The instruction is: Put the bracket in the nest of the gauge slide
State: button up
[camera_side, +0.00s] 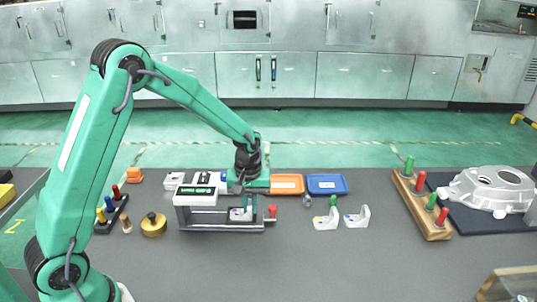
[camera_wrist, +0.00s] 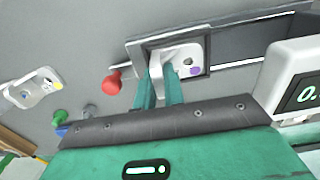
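The white bracket (camera_wrist: 188,58), with a hole and a purple dot, is at the framed nest (camera_wrist: 133,48) of the gauge slide in the wrist view. In the side view, the bracket (camera_side: 237,214) shows low in the gauge (camera_side: 197,212), mostly within the nest's outline. I cannot tell if it is fully seated. My gripper (camera_wrist: 162,68) points down at the bracket's near end, its two green fingers close together around its white upright part. A narrow gap shows between them; whether they press on it is unclear. In the side view my gripper (camera_side: 248,203) is over the slide.
A red knob (camera_wrist: 112,82) is beside the nest. Two other white brackets (camera_side: 325,219) (camera_side: 356,217) stand to the right. Orange (camera_side: 287,184) and blue (camera_side: 327,184) trays lie behind. A wooden peg block (camera_side: 422,206) and a large casting (camera_side: 490,190) are farther right.

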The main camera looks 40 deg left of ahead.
aim_at(250, 202)
jog(key=o, duration=0.4)
jog(key=shift+o, duration=0.2)
jog(key=shift+r, duration=0.1)
notch_tip(250, 202, up, 12)
dwell(0.4)
dwell(0.5)
